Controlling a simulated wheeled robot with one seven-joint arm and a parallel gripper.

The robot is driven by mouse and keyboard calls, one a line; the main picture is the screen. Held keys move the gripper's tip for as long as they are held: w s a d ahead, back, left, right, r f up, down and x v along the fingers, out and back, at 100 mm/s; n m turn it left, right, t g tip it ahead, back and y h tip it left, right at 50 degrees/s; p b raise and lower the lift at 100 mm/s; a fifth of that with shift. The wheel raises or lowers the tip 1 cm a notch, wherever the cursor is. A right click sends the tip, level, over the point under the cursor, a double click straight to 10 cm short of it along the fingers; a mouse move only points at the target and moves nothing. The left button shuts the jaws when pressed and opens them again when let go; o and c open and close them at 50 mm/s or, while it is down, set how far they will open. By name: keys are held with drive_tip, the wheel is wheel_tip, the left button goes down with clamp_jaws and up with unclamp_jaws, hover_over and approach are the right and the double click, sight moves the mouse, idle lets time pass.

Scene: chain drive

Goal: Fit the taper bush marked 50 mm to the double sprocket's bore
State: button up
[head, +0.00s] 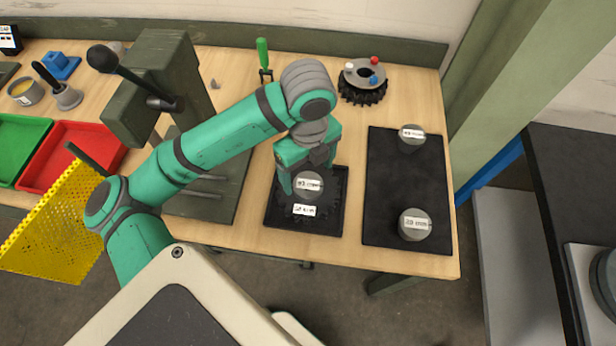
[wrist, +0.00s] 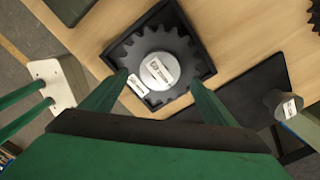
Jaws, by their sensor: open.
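The toothed dark sprocket (wrist: 134,52) lies in a black tray (head: 271,222) at the table's front. A grey round bush (head: 308,188) with a white label is at the sprocket's centre, over or in its bore; how deep it sits I cannot tell. It also shows in the wrist view (wrist: 158,72). Its label is too small to read surely. A second white label (head: 304,210) lies in front of it. My gripper (wrist: 159,79) is open above the sprocket, with one finger on either side of the bush and gaps between. My gripper partly hides the bush in the head view.
Two other labelled grey bushes, a far one (head: 411,140) and a near one (head: 415,228), stand on a black mat (head: 390,185) at right. A toothed wheel (head: 362,92) with coloured knobs lies behind. A dark green press (head: 165,90) stands left of the tray.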

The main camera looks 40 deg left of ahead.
sight(308, 185)
wheel_tip(308, 185, up, 6)
idle(0.4)
idle(0.5)
